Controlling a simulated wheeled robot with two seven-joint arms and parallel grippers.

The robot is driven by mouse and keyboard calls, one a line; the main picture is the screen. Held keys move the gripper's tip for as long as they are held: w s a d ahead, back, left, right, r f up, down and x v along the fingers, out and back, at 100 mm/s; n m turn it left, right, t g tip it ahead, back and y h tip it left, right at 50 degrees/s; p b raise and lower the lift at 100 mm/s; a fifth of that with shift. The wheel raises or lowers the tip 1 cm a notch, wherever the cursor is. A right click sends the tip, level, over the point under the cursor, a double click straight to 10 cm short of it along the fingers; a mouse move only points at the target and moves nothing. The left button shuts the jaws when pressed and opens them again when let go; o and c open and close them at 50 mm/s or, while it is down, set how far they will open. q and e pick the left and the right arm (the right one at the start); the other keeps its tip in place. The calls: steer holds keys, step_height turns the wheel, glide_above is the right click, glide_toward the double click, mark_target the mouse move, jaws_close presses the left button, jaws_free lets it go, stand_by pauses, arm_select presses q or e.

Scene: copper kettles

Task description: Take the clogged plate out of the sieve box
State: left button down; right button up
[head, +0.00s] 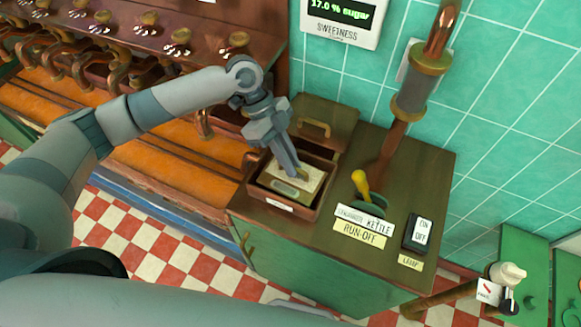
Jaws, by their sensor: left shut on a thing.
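The sieve box (255,194) is an open brown box with a white label on its front, standing on the dark green cabinet top. A cream-coloured plate (307,181) lies in its opening, with a greenish patch towards the front. I cannot tell if it is lifted at all. My left gripper (299,173) reaches down from above and is shut on the plate at its upper surface. The fingertips hide part of the plate. My right gripper is not in view.
A wooden lid with a handle (313,128) sits behind the box. To the right are a copper pipe with a sight glass (413,97), a yellow-handled lever (361,184), a RUN-OFF label (359,234) and an on/off switch (417,234). A sweetness display (342,16) reads 17.0 % sugar.

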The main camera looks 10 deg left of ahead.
arm_select(q)
step_height(320, 180, up, 6)
steer(key=shift+r+b, duration=0.1)
steer(key=shift+b, duration=0.85)
steer(key=shift+r, duration=0.65)
